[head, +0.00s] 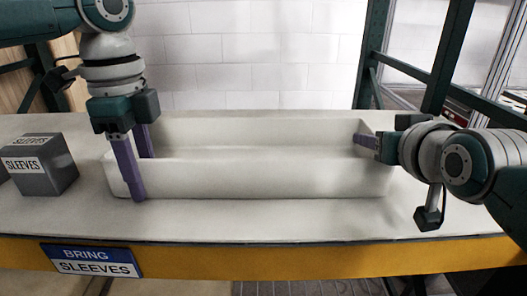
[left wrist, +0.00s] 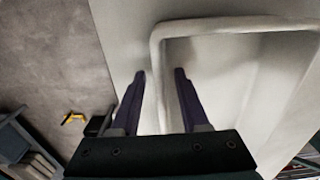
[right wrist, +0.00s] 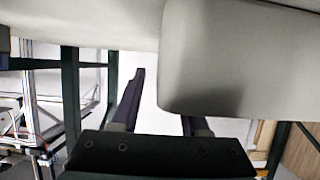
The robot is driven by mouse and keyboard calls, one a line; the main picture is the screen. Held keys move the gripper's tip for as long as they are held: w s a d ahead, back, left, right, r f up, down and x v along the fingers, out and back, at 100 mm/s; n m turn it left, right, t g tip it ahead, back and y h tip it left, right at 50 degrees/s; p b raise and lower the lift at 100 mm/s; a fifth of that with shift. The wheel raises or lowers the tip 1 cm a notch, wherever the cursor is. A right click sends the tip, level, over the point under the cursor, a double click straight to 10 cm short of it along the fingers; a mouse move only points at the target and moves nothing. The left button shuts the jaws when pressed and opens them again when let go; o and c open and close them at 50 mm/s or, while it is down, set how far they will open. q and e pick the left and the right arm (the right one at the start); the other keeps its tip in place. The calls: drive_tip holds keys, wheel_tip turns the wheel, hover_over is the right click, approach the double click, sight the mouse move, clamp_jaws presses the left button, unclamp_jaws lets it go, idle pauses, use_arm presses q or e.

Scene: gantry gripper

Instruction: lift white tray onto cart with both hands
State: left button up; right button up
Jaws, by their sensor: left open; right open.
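The long white tray (head: 265,180) lies on the pale table. My left gripper (head: 142,176) points down at its left end, with purple fingers apart. In the left wrist view the tray's rim (left wrist: 235,25) runs between these fingers (left wrist: 159,73), one outside the wall and one inside; no grip shows. My right gripper (head: 366,141) comes in from the right at the tray's right end, a purple finger showing there. In the right wrist view its fingers are apart, and the tray (right wrist: 235,50) hides one fingertip. I cannot identify the cart.
Grey boxes (head: 40,165) labelled SLEEVES stand left of the tray. The table's front has a yellow edge (head: 250,262) with a blue and white BRING SLEEVES sign (head: 91,261). Dark green frame posts (head: 372,60) stand behind on the right. The table strip before the tray is clear.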

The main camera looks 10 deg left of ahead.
use_arm(q)
drive_tip(key=shift+f, duration=0.2)
use_arm(e)
drive_tip(key=shift+w, duration=0.15)
use_arm(q)
drive_tip(key=shift+c, duration=0.2)
use_arm(e)
drive_tip(key=shift+c, duration=0.2)
use_arm(q)
clamp_jaws()
use_arm(e)
clamp_jaws()
use_arm(q)
drive_tip(key=shift+r, duration=0.1)
idle(0.5)
